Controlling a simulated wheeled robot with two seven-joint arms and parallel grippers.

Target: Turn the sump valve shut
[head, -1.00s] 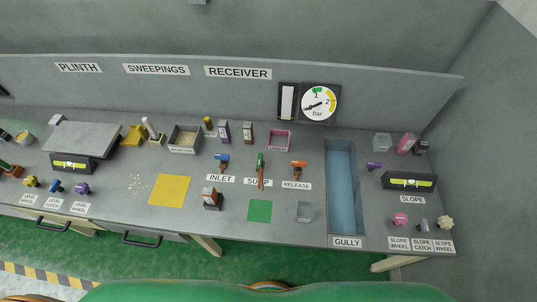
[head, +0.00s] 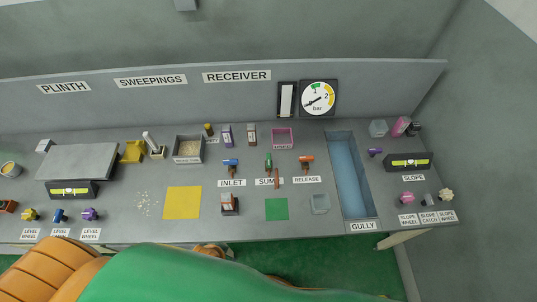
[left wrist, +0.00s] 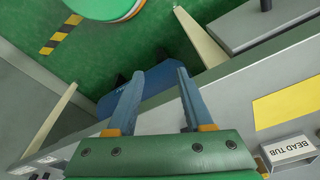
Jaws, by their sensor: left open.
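The sump valve (head: 268,162) has a green handle and stands behind the SUMP label (head: 267,182) on the bench, between the inlet valve (head: 231,165) with a blue handle and the release valve (head: 306,161) with an orange handle. A reddish-brown bar runs down beside the sump valve, partly over its label. My left gripper (left wrist: 158,78) shows only in the left wrist view. Its two blue fingers are apart and empty, over the bench's front edge and green floor, away from the valve. My right gripper is not in view.
The blue gully (head: 350,180) is to the right. A gauge (head: 318,98) stands behind. The wrist view shows a BEAD TUB box (left wrist: 290,150).

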